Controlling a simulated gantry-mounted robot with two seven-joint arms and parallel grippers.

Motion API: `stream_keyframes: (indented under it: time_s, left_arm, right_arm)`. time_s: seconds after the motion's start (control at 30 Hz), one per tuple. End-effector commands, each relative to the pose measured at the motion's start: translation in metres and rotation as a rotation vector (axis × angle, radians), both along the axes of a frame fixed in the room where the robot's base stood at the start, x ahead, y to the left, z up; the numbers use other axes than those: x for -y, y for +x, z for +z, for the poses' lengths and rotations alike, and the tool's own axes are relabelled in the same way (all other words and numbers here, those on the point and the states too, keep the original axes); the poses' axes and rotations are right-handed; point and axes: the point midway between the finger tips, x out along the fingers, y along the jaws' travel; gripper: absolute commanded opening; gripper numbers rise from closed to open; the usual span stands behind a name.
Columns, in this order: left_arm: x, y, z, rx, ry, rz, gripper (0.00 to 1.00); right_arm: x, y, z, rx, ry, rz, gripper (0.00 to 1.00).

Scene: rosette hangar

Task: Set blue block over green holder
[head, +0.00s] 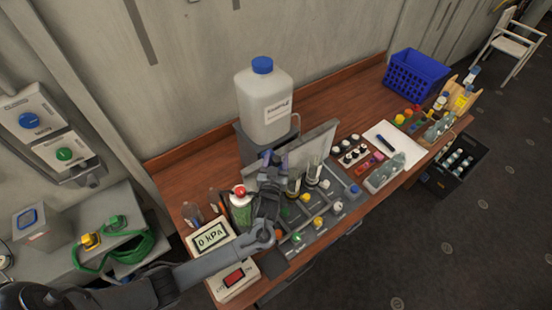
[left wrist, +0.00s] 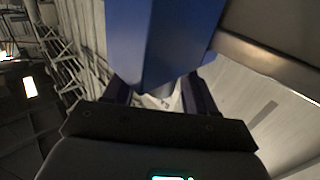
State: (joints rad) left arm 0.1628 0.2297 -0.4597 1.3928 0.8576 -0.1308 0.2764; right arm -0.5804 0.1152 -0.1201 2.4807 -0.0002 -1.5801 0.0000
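My left gripper (head: 272,160) is raised above the near side of the bench, in front of the white jug, with its fingers pointing up in the head view. In the left wrist view a large blue block (left wrist: 165,40) fills the top middle, between the two dark fingers (left wrist: 160,95), which are shut on it. In the head view the block is too small and dark to make out clearly. I cannot tell which thing is the green holder; a green piece (head: 115,222) sits on the left shelf beside a yellow one. My right gripper is not in view.
A white jug (head: 264,100) with a blue cap stands behind my gripper. A grey tray (head: 330,215) with coloured balls, a gauge reading 0 kPa (head: 211,237) and a red-capped can (head: 241,212) crowd the bench. A blue basket (head: 415,76) stands at the far end.

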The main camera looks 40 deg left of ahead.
Motion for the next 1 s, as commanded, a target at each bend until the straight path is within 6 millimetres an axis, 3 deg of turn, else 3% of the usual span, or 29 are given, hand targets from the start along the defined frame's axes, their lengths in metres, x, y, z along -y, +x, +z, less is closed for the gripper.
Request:
stream_keyframes:
  time_s: [0.37,0.53,0.67,1.0]
  left_arm:
    - [0.0,0.0,0.003,0.003,-0.001,-0.001,0.57]
    - [0.0,0.0,0.018,0.004,-0.003,0.0,0.57]
    - [0.0,0.0,0.04,0.006,-0.003,0.0,0.57]
    - [0.067,-0.003,0.078,0.004,-0.007,-0.003,0.57]
  right_arm:
    - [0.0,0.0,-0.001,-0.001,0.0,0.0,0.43]
    - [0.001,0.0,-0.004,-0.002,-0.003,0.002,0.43]
    - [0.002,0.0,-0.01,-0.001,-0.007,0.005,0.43]
    - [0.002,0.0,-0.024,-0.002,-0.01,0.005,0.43]
